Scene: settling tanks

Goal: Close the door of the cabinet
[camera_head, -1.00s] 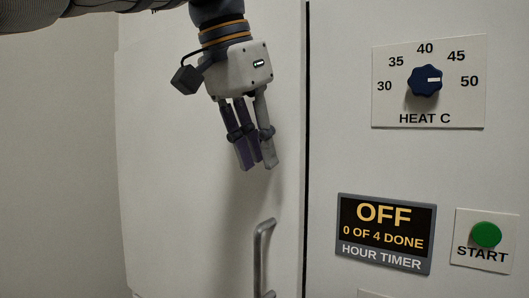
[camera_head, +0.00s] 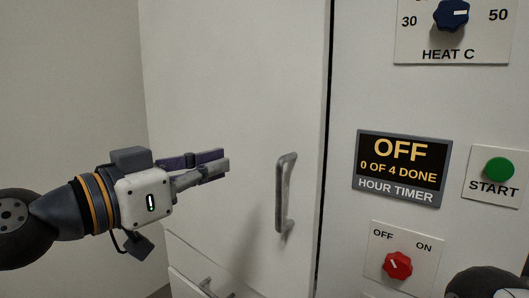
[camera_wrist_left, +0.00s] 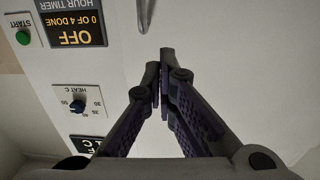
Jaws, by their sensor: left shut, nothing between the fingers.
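The cabinet door (camera_head: 240,75) is a tall white panel with a vertical grey metal handle (camera_head: 284,195) near its right edge. It looks shut or nearly shut; a narrow dark gap runs along its right side. My left gripper (camera_head: 227,162) is shut and empty, pointing right, left of the handle and apart from it in the picture. In the left wrist view its fingertips (camera_wrist_left: 160,75) meet, with part of the handle (camera_wrist_left: 144,14) at the top edge. Whether the fingers touch the door cannot be told. My right gripper is not in view.
Right of the door is a control panel with a blue heat knob (camera_head: 451,14), an hour timer display (camera_head: 401,168) reading OFF, a green start button (camera_head: 499,169) and a red switch knob (camera_head: 398,264). Below the door is a drawer handle (camera_head: 208,288). A plain wall stands left.

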